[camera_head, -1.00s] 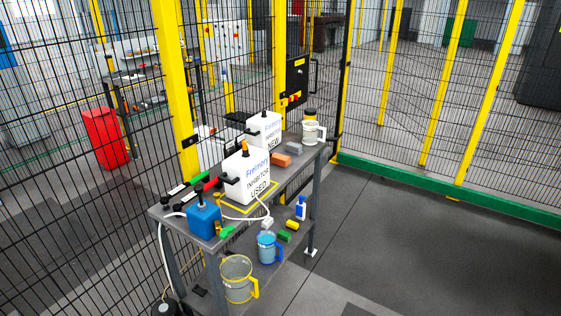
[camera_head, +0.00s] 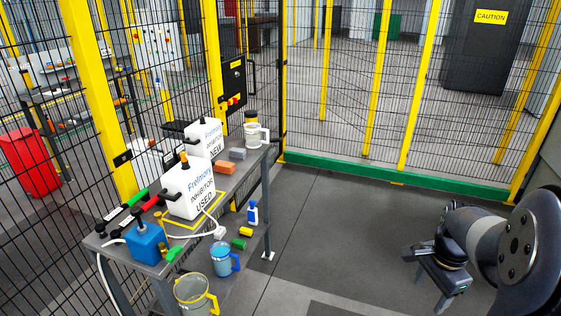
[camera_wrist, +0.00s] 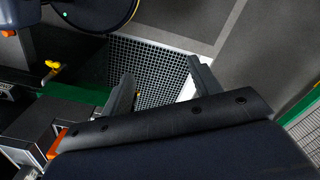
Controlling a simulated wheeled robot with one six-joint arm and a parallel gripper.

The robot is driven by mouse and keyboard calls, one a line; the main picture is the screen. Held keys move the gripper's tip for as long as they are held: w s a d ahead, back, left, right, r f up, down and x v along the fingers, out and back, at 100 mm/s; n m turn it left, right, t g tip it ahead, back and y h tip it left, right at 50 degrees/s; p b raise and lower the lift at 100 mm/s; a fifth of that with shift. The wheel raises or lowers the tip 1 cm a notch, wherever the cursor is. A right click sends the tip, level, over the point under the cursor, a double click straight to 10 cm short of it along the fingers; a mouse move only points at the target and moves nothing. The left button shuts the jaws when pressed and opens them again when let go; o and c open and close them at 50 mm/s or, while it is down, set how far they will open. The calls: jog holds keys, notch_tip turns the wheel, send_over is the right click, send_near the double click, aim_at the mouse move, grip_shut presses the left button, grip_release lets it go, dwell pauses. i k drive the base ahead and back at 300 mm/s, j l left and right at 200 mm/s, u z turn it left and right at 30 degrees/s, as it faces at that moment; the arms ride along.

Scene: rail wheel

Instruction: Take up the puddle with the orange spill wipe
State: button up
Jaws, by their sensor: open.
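An orange block (camera_head: 225,168), which may be the spill wipe, lies on the top of the grey bench (camera_head: 205,213), beside a grey block (camera_head: 238,154). I cannot make out a puddle in any view. My gripper (camera_head: 428,279) hangs at the lower right of the head view, over the dark floor and well apart from the bench. In the wrist view my gripper (camera_wrist: 160,72) is open, with nothing between its fingers. A small orange patch (camera_wrist: 57,143) shows at the lower left there; I cannot tell what it is.
A blue jug (camera_head: 221,260) and a yellow-rimmed bucket (camera_head: 193,295) stand lower. Mesh fence encloses the area; dark floor (camera_head: 330,220) is clear.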

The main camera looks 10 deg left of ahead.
aim_at(220, 166)
jog(key=i+j+u, duration=0.15)
jog(key=i+u, duration=0.6)
jog(key=i, duration=0.25)
jog(key=i+l+u, duration=0.15)
jog(key=i+u, duration=0.25)
jog(key=i, duration=0.15)
jog(key=i+l+u, duration=0.35)
jog(key=i, duration=0.15)
jog(key=i+l+u, duration=0.4)
jog(key=i+j, duration=0.05)
